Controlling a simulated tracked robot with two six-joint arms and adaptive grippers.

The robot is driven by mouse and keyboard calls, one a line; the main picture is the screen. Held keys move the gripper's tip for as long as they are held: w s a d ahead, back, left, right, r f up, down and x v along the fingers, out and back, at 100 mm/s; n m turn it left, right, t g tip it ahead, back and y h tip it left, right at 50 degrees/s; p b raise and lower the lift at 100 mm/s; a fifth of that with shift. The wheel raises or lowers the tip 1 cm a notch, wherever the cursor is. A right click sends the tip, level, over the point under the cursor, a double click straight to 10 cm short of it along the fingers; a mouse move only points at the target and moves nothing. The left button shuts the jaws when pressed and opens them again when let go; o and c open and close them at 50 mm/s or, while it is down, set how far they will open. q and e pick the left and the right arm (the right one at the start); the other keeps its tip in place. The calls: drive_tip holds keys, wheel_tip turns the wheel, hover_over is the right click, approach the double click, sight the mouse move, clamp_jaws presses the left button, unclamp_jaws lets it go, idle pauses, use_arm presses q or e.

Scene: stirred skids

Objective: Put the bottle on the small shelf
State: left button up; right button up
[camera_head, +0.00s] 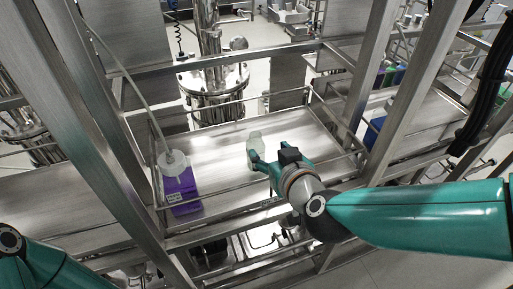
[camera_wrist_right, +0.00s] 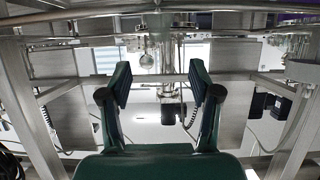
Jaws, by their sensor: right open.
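A small translucent pale bottle (camera_head: 255,145) stands on the steel shelf (camera_head: 215,150) in the middle of the head view. It looks upright; its lower part is partly hidden by my right gripper. My right gripper (camera_head: 267,161) is open just in front of the bottle, close to it. I cannot tell whether they touch. My left gripper is out of view; only part of my left arm shows at the lower left.
A purple box (camera_head: 181,190) with a white-topped container (camera_head: 173,162) and a tube stands at the shelf's left end. Thin rails edge the shelf, and slanted steel posts (camera_head: 402,85) frame it. A steel vessel (camera_head: 213,85) stands behind. The shelf's middle is clear.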

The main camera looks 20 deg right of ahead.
sight(256, 136)
drive_tip(key=b+x, duration=0.1)
drive_tip(key=x, duration=0.4)
drive_tip(key=shift+b, duration=0.3)
drive_tip(key=shift+x, duration=3.1)
drive_tip(key=shift+r, duration=0.2)
drive_tip(key=shift+c, duration=0.3)
clamp_jaws()
drive_tip(key=shift+r, duration=0.1)
